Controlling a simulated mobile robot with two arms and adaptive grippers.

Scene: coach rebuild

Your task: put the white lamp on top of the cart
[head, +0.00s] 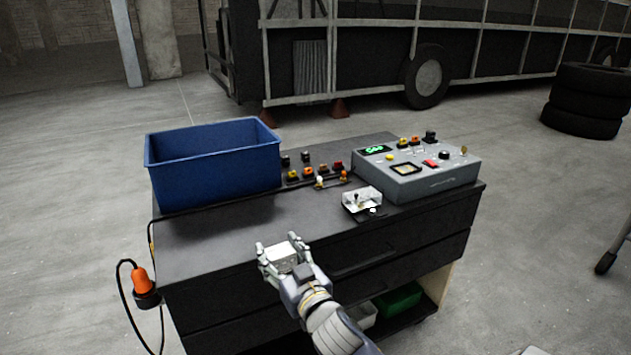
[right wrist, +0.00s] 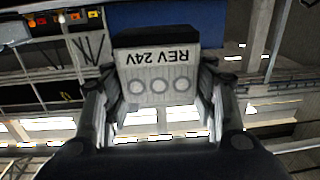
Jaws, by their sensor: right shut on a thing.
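The white lamp (head: 283,258) is a small pale block held in my right gripper (head: 280,254). In the right wrist view the lamp (right wrist: 160,85) shows a ribbed white face with round marks, an upside-down "REV 24V" label and a dark end. The gripper's fingers (right wrist: 158,92) are shut on it from both sides. The cart (head: 215,238) has a dark flat top and drawers. In the head view the lamp overlaps the cart's front top edge; whether it touches the cart I cannot tell. My left gripper is not in view.
On the cart top are a blue bin (head: 215,175), a grey control box (head: 430,175), several coloured buttons and a clear-covered switch (head: 362,200). The front left of the top is bare. An orange lamp (head: 141,280) with a cable hangs at the left side.

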